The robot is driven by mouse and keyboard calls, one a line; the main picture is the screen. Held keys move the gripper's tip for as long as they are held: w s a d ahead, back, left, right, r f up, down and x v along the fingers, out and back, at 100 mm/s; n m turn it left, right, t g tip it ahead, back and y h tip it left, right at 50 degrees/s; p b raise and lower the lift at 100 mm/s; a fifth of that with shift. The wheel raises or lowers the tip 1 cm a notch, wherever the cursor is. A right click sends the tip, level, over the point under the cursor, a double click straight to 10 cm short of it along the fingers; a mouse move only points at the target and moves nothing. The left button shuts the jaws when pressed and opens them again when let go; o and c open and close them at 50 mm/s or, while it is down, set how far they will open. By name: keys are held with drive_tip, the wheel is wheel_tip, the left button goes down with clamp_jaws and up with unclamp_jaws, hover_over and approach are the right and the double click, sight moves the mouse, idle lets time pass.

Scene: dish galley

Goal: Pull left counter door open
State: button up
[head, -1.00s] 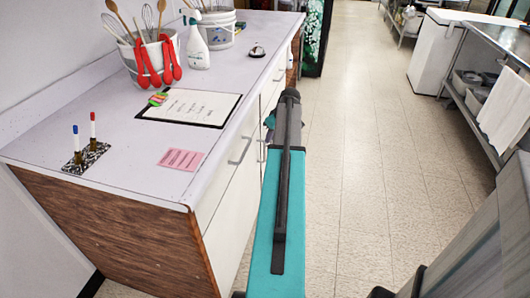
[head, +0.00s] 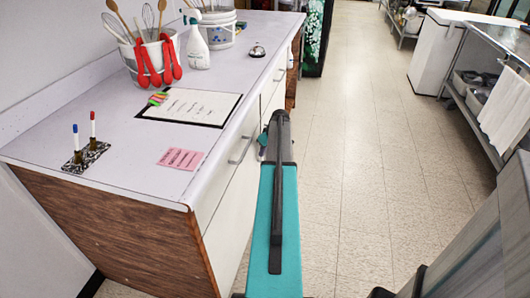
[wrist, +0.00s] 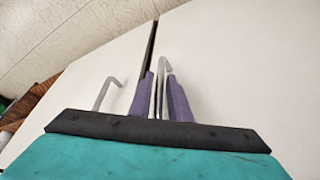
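In the wrist view two white door fronts show, a left front (wrist: 85,75) and a right front (wrist: 225,70), with a narrow dark gap between them. A thin grey handle (wrist: 164,64) stands beside the gap. My gripper (wrist: 161,82) has its two purple fingers on either side of this handle, with a small space between them, and looks open. Contact with the handle cannot be made out. A second grey handle (wrist: 106,92) is left of the fingers. The fronts appear closed.
The counter top (head: 120,132) holds a clipboard (head: 188,106), a pink card (head: 180,159), a utensil bucket (head: 150,57), a spray bottle (head: 197,45) and a bell (head: 257,51). The aisle floor (head: 350,150) is clear. A metal shelf (head: 485,95) stands at right.

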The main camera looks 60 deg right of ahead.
drive_tip(key=shift+f, duration=0.15)
clamp_jaws()
drive_tip(key=shift+s, duration=0.1)
